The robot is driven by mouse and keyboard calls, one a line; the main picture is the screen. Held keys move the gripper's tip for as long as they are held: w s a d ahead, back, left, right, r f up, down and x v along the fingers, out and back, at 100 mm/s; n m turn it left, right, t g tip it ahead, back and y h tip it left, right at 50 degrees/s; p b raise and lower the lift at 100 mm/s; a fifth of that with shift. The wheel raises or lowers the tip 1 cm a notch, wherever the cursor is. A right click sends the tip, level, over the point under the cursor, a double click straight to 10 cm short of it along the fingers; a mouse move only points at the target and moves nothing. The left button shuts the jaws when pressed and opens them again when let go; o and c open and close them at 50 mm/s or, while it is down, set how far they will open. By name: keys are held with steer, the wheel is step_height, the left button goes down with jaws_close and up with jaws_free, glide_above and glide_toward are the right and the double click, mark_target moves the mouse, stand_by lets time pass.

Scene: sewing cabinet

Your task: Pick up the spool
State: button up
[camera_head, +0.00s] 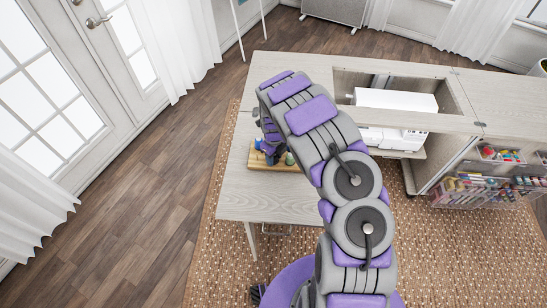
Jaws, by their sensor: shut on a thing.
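My gripper (270,150) points down over a small wooden spool board (258,165) on the left part of the cabinet top. It is shut on a spool, but its fingertips and the held spool are too small and too covered by my arm to make out clearly. A blue spool (258,144) shows at the left of the gripper. A green spool (289,159) stands on the board to its right. I cannot tell whether the held spool is clear of the board.
The pale wooden cabinet top (240,200) is bare in front of the board. A white sewing machine (395,100) sits in the cabinet opening at the right. Open storage racks (470,190) with colourful supplies hang at the far right. A patterned rug (460,260) covers the floor.

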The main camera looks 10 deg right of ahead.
steer(key=shift+r, duration=0.1)
steer(key=shift+c, duration=0.4)
step_height(320, 180, up, 10)
steer(key=shift+f+p, duration=0.1)
steer(key=shift+p, duration=0.65)
